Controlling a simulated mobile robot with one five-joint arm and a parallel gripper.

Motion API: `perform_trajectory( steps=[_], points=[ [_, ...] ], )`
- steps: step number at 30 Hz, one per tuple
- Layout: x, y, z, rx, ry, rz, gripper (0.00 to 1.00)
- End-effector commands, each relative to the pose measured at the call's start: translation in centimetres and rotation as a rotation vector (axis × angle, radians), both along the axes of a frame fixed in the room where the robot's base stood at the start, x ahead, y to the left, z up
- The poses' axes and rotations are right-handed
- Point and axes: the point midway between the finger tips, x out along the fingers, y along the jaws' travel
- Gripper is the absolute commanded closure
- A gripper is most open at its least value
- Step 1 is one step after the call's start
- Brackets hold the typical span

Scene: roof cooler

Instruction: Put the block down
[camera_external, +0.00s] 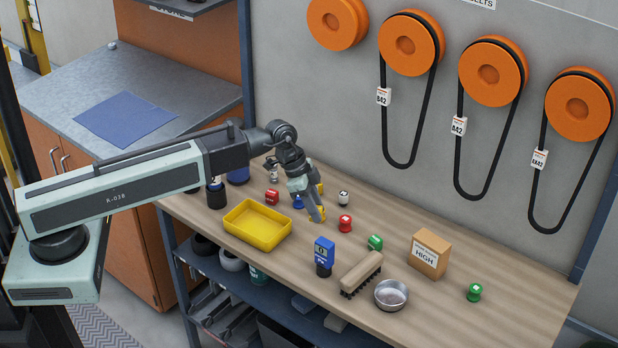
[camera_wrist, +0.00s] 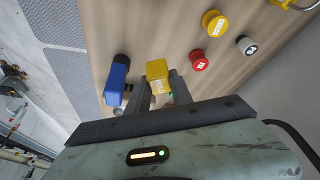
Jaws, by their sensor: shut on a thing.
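My gripper (camera_external: 316,206) is over the middle of the workbench, pointing down, with yellow showing at its end. In the wrist view my gripper (camera_wrist: 162,92) is shut on a yellow block (camera_wrist: 157,68), which sits between the two grey fingers. Part of the block is hidden by the fingers. I cannot tell from these frames how far the block is from the bench top (camera_external: 400,258).
A yellow tray (camera_external: 257,226) stands left of my gripper. A red knob (camera_external: 345,224), a white-and-black knob (camera_external: 343,198), a blue meter (camera_external: 324,252) and a green knob (camera_external: 375,242) are nearby. A brush (camera_external: 361,272), metal bowl (camera_external: 391,295) and cardboard box (camera_external: 429,254) stand right.

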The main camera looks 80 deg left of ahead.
Motion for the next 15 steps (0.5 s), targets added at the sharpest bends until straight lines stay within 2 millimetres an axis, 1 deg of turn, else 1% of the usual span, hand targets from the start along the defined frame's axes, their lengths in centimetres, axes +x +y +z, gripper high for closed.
perform_trajectory(
  steps=[1, 2, 3, 5, 6, 8, 9, 12, 15],
  points=[
    [2.4, -0.3, 0.9, 0.001, -0.001, 0.019, 1.00],
    [3.4, -0.6, 1.2, 0.001, -0.002, 0.031, 1.00],
    [4.8, -1.2, 1.7, 0.002, -0.001, 0.042, 1.00],
    [6.8, -2.4, 2.5, 0.005, -0.003, 0.052, 1.00],
    [8.2, -3.3, 2.9, 0.006, -0.006, 0.053, 1.00],
    [10.1, -5.1, 3.7, 0.011, -0.008, 0.044, 1.00],
    [11.1, -6.4, 4.3, 0.015, -0.008, 0.030, 1.00],
    [12.9, -9.6, 5.3, 0.023, -0.011, -0.015, 1.00],
    [13.2, -12.3, 5.9, 0.024, -0.011, -0.050, 1.00]
  ],
)
